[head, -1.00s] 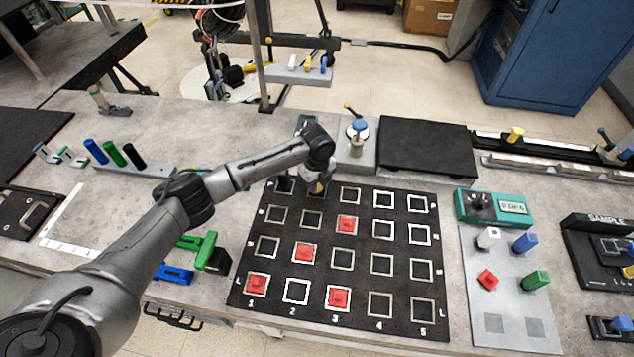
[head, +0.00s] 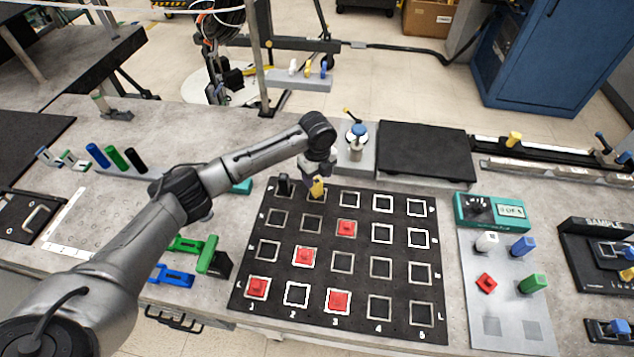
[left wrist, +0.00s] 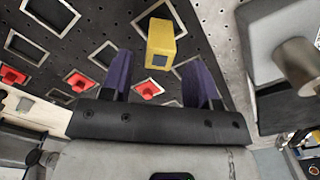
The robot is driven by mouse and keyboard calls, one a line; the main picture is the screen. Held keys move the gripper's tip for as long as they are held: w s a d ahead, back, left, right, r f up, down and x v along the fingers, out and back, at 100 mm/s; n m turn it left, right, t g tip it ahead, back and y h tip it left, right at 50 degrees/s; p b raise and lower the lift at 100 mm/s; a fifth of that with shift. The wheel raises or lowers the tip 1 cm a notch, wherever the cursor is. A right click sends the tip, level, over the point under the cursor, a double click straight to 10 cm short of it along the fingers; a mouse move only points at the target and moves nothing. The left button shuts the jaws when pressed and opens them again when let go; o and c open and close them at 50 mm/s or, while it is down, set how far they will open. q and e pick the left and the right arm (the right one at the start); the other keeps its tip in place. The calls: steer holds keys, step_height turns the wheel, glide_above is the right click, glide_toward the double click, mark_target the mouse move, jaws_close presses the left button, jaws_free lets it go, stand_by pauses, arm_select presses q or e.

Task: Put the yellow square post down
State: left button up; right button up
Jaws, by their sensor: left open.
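The yellow square post (head: 318,187) stands on the black board (head: 330,232), at the square outline in the far row, second column. In the left wrist view the yellow post (left wrist: 160,42) appears upright, with white outline edges around its foot. My left gripper (head: 319,172) is just above the post. In the left wrist view its two purple fingers (left wrist: 157,62) are spread apart, with the post beyond their tips and clear space on both sides. My right gripper is in neither view.
Red pieces (head: 304,255) occupy several squares of the board. A pedestal with a blue-topped knob (head: 358,132) stands behind the board. A grey panel with colored posts (head: 506,300) lies at right.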

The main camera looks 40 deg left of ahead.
mark_target(317, 181)
arm_select(q)
step_height(317, 181, up, 6)
steer(key=shift+r+p, duration=0.25)
steer(key=shift+p, duration=0.2)
stand_by(0.3)
